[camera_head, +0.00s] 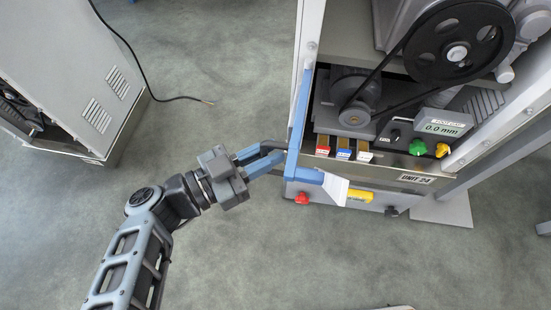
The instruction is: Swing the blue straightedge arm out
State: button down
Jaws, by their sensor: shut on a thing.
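The blue straightedge arm (298,123) is a long thin bar at the left side of the machine frame labelled UNIT 24. It runs along the white post, and a blue piece with a white plate (335,187) shows at its near end. My gripper (279,156) comes from the lower left, and its blue fingers are shut on the straightedge arm near its near end. The exact contact is small and partly hidden by the fingers.
The machine carries a black pulley (460,45), a 0.0 mm display (443,128), green and yellow knobs, and a red knob (302,198) low on the front. A grey cabinet (75,75) stands at the left with a cable (150,90) beside it. Floor between is clear.

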jog(key=shift+w+a, duration=0.1)
jog(key=shift+a, duration=0.05)
dwell(0.3)
jog(key=c, duration=1.3)
grip_release()
jog(key=b+v, duration=0.1)
jog(key=v, duration=0.6)
jog(key=shift+a, duration=0.35)
jog(key=shift+s+f, duration=0.1)
jog(key=shift+s, duration=0.15)
